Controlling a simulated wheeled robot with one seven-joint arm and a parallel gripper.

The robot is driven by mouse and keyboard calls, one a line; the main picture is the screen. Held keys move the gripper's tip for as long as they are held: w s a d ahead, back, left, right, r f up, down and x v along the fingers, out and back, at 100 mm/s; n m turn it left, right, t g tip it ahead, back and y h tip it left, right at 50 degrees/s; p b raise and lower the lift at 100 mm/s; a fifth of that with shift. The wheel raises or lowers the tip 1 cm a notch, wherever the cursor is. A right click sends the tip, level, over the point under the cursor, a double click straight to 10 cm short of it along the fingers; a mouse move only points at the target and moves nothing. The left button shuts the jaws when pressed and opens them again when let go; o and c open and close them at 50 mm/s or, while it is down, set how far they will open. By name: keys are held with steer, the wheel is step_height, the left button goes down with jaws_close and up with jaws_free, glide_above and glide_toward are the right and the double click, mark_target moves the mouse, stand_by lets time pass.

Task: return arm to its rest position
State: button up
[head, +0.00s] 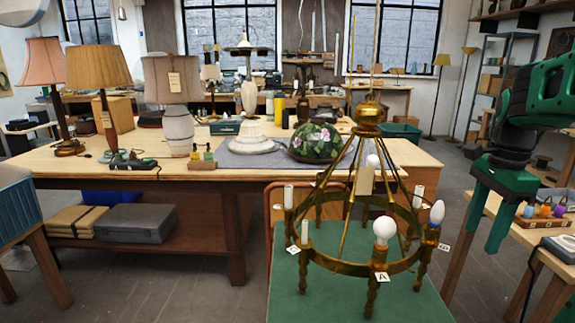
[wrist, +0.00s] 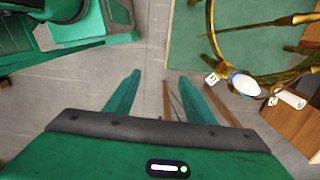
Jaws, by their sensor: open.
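My gripper (head: 482,232) is at the right of the head view, its green fingers pointing down, to the right of the brass ring chandelier (head: 345,268). In the wrist view my gripper (wrist: 160,75) has its two green fingers apart, with only floor and a thin wooden leg between them. The chandelier (wrist: 213,40) shows at the upper right of the wrist view, clear of the fingers. It carries white bulbs, white candle sleeves and small letter tags, and stands over a green mat (head: 405,305). My gripper holds nothing.
A side table (head: 535,232) with a tray of small coloured items (head: 543,212) stands close to my gripper at the right. The long workbench (head: 120,172) behind holds several lamps and a floral glass shade (head: 316,143). Grey floor (head: 185,285) is open at the front left.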

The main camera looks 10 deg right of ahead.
steer(key=s+a+f+n, duration=1)
steer(key=s+a+n, duration=0.1)
steer(key=n, duration=0.4)
steer(key=shift+a, duration=0.15)
steer(key=shift+f, duration=0.1)
